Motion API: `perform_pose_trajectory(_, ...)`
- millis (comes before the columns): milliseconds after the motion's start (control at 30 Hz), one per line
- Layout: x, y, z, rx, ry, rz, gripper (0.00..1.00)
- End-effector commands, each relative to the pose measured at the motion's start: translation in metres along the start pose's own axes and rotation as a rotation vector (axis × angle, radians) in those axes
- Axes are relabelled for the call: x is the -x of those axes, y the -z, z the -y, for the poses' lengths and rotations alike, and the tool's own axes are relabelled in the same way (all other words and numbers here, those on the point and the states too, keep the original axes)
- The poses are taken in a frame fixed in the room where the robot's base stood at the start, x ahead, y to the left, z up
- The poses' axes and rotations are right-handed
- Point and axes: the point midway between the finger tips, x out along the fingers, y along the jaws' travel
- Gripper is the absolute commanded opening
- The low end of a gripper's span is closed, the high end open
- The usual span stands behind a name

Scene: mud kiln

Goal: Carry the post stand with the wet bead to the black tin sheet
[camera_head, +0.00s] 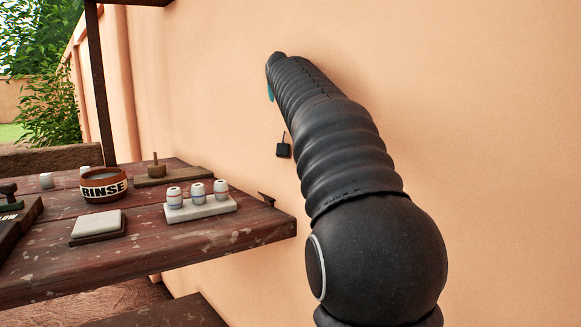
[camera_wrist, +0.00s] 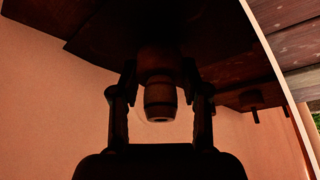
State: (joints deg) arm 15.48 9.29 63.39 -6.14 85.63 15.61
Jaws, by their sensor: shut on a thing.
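My gripper shows in the dark wrist view (camera_wrist: 160,85), with one finger on each side of a barrel-shaped, banded piece, which looks like the bead on its post stand (camera_wrist: 160,98). My gripper is shut on this stand. The picture is too dark to tell bead, post and base clearly apart. In the head view my arm reaches away along the wall and hides my gripper and most of what it holds. I cannot make out the black tin sheet for certain in either view.
The worn red-brown table (camera_head: 200,245) holds a RINSE bowl (camera_head: 104,185), a pale slab (camera_head: 205,211) with three white banded beads, a pale pad (camera_head: 97,224) and a pegged wooden block (camera_head: 157,172). A dark lettered piece (camera_head: 20,220) lies left. The plain wall (camera_head: 480,100) stands close behind my arm.

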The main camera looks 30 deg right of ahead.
Motion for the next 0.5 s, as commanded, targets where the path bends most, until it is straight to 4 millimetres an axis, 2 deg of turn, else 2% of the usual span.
perform_pose_trajectory(500, -0.0064, -0.0028, 0.0, 0.0, 0.0, 0.0, 0.21)
